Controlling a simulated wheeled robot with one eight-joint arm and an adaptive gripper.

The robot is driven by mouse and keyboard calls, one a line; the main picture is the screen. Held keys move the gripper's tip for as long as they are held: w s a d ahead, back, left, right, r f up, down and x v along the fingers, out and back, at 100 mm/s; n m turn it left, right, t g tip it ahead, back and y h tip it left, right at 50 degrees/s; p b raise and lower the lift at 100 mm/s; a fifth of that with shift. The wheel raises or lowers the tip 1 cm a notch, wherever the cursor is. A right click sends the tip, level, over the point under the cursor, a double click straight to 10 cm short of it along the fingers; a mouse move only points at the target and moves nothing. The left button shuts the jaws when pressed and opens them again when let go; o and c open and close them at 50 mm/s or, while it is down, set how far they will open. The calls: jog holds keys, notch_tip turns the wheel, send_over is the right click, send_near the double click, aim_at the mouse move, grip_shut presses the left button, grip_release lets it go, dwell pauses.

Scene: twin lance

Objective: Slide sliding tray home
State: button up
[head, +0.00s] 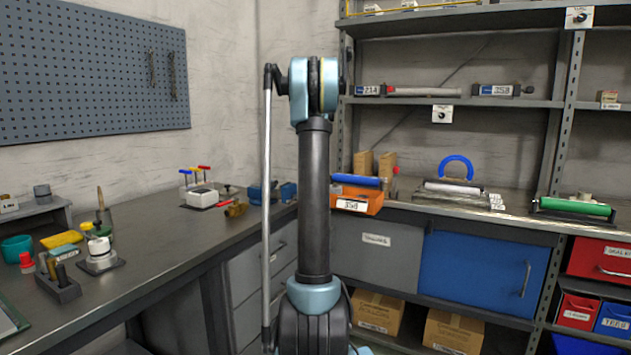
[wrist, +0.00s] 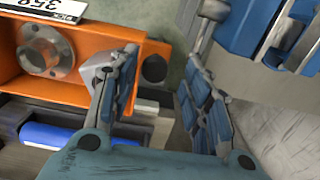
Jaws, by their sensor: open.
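The sliding tray appears to be the orange tray (head: 372,203) with a label on its front, standing out from the back counter beside my arm in the head view. A blue roller (head: 357,181) lies at its top. In the wrist view the orange tray (wrist: 85,95) fills the left side, with a round grey flange and a dark hole in it. My gripper (wrist: 157,75) is open and empty, with one finger over the tray's right part and the other to its right. Whether a finger touches the tray cannot be told. In the head view my arm hides the gripper.
A blue vise-like object (head: 270,192) sits left of my arm on the bench. The workbench (head: 165,245) runs along the left with small tools. Right of the tray are a blue-handled block (head: 455,172) and a green roller (head: 575,207). A blue cabinet door (head: 480,270) is below.

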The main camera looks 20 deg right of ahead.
notch_tip(320, 180, up, 12)
jog(key=shift+f, duration=0.25)
dwell(0.6)
jog(key=s+a+f+n+t, duration=0.1)
jog(key=s+a+f+n, duration=0.3)
jog(key=s+a, duration=0.6)
jog(key=s+a+f+n, duration=0.1)
jog(key=s+a+f, duration=0.45)
jog(key=s, duration=0.85)
jog(key=s+a+f+n, duration=0.2)
jog(key=s+a+f, duration=0.1)
jog(key=s+f, duration=0.8)
jog(key=s+a+f+n+t, duration=0.1)
jog(key=s+a+f, duration=0.3)
jog(key=s+f, duration=0.7)
jog(key=shift+s+f+n, duration=0.15)
jog(key=shift+f+n, duration=0.4)
jog(key=shift+n, duration=0.25)
jog(key=shift+a, duration=0.1)
